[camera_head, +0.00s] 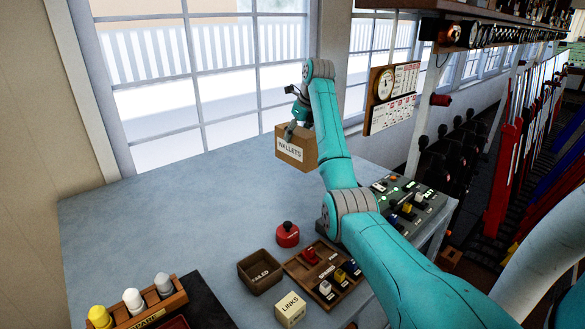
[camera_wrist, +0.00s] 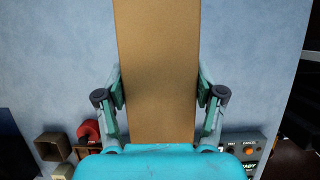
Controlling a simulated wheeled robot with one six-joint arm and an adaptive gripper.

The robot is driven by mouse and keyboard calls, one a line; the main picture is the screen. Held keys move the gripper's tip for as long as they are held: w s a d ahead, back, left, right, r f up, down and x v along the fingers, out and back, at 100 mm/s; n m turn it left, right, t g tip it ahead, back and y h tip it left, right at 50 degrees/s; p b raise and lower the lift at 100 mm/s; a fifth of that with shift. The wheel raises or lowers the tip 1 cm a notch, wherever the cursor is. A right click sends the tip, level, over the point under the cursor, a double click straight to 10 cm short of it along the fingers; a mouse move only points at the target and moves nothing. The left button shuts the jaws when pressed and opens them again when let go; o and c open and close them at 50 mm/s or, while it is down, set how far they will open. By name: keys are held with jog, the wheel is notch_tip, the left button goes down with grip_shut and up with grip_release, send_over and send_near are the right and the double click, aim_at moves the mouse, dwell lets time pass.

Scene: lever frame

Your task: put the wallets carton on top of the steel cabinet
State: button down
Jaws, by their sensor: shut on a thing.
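The wallets carton (camera_head: 297,150) is a brown cardboard box with a white "WALLETS" label. It is at the far right of the pale blue-grey top, in front of the window. My gripper (camera_head: 291,130) is shut on it. In the wrist view, the carton (camera_wrist: 158,70) fills the middle, with a finger pressed against each side. I cannot tell whether its underside touches the surface or is clear of it. No separate steel cabinet can be made out; I cannot tell whether the pale blue-grey top (camera_head: 170,215) belongs to it.
Nearer me are a brown open box (camera_head: 260,271), a red weight-like object (camera_head: 288,234), a small "LINKS" box (camera_head: 290,310) and a wooden tray (camera_head: 305,263) of parts. A control panel (camera_head: 420,210) is at the right.

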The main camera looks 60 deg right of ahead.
aim_at(297, 157)
notch_tip(297, 157, down, 9)
jog(key=shift+r, duration=0.1)
dwell(0.3)
jog(key=shift+c, duration=0.7)
grip_release()
